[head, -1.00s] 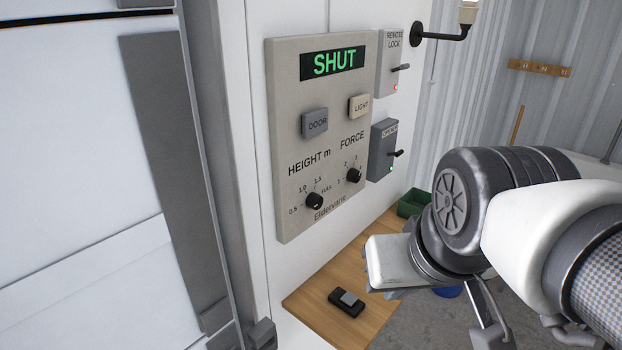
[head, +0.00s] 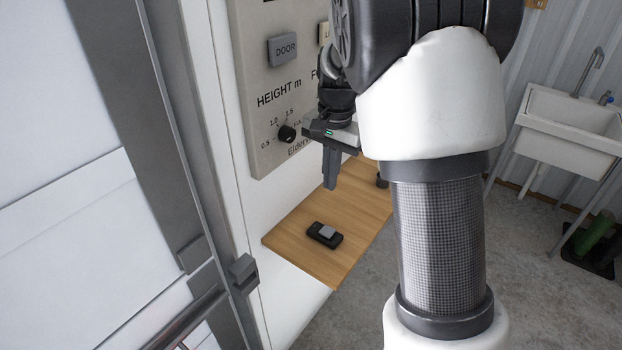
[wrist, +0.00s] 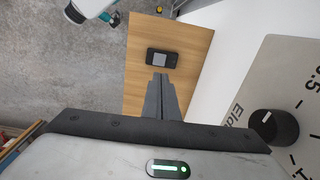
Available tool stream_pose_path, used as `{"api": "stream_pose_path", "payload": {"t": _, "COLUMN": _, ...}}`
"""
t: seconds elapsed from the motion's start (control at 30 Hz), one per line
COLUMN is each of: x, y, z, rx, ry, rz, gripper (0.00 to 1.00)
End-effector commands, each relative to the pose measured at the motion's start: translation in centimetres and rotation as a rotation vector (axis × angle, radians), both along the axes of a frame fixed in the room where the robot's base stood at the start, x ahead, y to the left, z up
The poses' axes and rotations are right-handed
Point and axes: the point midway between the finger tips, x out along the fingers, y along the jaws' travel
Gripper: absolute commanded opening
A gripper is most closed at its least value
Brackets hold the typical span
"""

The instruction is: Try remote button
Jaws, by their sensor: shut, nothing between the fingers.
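The remote (head: 325,235) is a small black box with a grey button on top. It lies on a wooden shelf (head: 345,235) below the wall panel (head: 262,130). My gripper (head: 330,186) points down, shut and empty, above the shelf and behind the remote in the head view. In the wrist view the remote (wrist: 162,58) lies just beyond the tips of my shut gripper (wrist: 160,76). The gripper appears apart from the remote. My arm hides the panel's right part and its display is out of the head view.
The panel has a DOOR button (head: 283,49) and a black height knob (head: 287,133), which is near my gripper's side in the wrist view (wrist: 273,130). A white door (head: 70,200) is at left. A sink (head: 570,125) stands at right over open concrete floor.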

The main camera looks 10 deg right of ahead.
Motion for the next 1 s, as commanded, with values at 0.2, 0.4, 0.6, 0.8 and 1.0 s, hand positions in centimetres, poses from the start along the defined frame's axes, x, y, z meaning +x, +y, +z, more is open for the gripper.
{"api": "stream_pose_path", "payload": {"t": 0.2, "x": 1.2, "y": 0.0, "z": -2.1, "rx": -0.02, "ry": 0.028, "rz": -0.041, "gripper": 0.0}}
{"api": "stream_pose_path", "payload": {"t": 0.4, "x": 1.2, "y": 0.0, "z": -2.1, "rx": -0.02, "ry": 0.028, "rz": -0.042, "gripper": 0.0}}
{"api": "stream_pose_path", "payload": {"t": 0.6, "x": 1.2, "y": 0.0, "z": -2.5, "rx": -0.019, "ry": 0.029, "rz": -0.041, "gripper": 0.0}}
{"api": "stream_pose_path", "payload": {"t": 0.8, "x": 1.1, "y": 0.0, "z": -5.4, "rx": -0.019, "ry": 0.033, "rz": -0.043, "gripper": 0.0}}
{"api": "stream_pose_path", "payload": {"t": 1.0, "x": 1.1, "y": -0.1, "z": -9.8, "rx": -0.019, "ry": 0.033, "rz": -0.043, "gripper": 0.0}}
